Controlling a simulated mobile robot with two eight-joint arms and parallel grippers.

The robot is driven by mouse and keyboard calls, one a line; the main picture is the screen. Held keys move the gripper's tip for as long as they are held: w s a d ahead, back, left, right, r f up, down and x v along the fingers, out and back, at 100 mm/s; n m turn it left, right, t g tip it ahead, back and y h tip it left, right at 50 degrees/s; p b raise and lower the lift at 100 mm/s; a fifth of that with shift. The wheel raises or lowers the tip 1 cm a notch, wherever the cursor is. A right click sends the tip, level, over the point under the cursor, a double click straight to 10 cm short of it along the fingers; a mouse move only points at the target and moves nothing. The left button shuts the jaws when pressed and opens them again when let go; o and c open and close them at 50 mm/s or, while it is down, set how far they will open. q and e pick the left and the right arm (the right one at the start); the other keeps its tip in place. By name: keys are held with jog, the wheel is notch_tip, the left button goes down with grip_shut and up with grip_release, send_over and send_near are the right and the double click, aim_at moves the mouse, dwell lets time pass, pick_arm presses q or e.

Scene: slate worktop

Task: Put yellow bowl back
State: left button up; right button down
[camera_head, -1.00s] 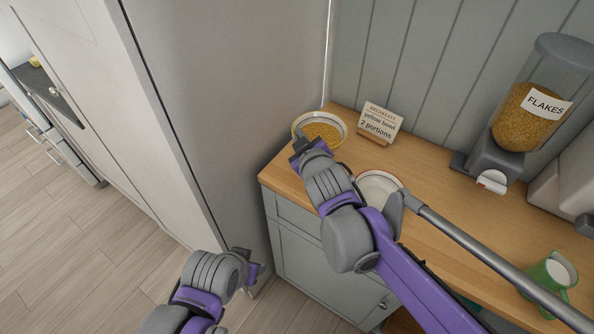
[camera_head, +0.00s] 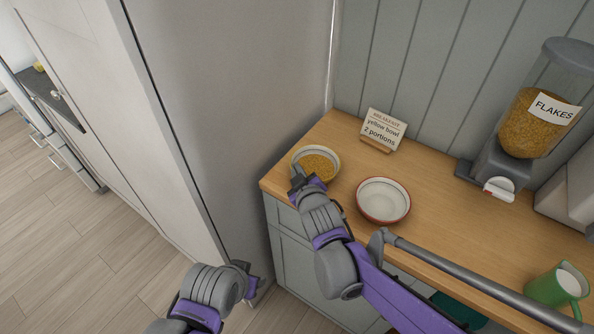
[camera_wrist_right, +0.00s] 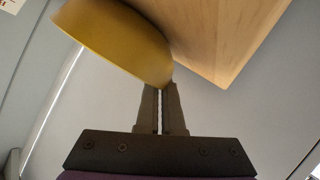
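The yellow bowl (camera_head: 334,176) holds golden flakes at the left end of the wooden counter, close to its front edge. Its yellow outer side fills the upper left of the right wrist view (camera_wrist_right: 115,38). My right gripper (camera_head: 299,176) is at the bowl's near left rim. In the right wrist view its two fingers (camera_wrist_right: 161,92) are close together with the bowl's rim at their tips. Whether the bowl's base touches the counter is hidden. My left gripper (camera_head: 252,282) hangs low, in front of the cabinet, away from the bowl; its finger opening is unclear.
A white bowl with a red rim (camera_head: 383,200) stands to the right. A card reading "yellow bowl 2 portions" (camera_head: 383,130) stands behind. The flakes dispenser (camera_head: 535,120) and a green jug (camera_head: 556,287) are farther right. A tall panel (camera_head: 235,110) bounds the left.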

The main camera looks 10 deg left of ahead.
jog(key=shift+f, duration=0.15)
jog(key=c, duration=1.1)
grip_release()
jog(key=shift+o, duration=0.2)
jog(key=shift+s+r, duration=0.15)
jog(key=shift+r, duration=0.15)
jog(key=p+v, duration=0.1)
jog(key=v, duration=1)
jog(key=shift+s+d, duration=0.25)
jog(key=shift+s, duration=0.05)
jog(key=shift+r, duration=0.1)
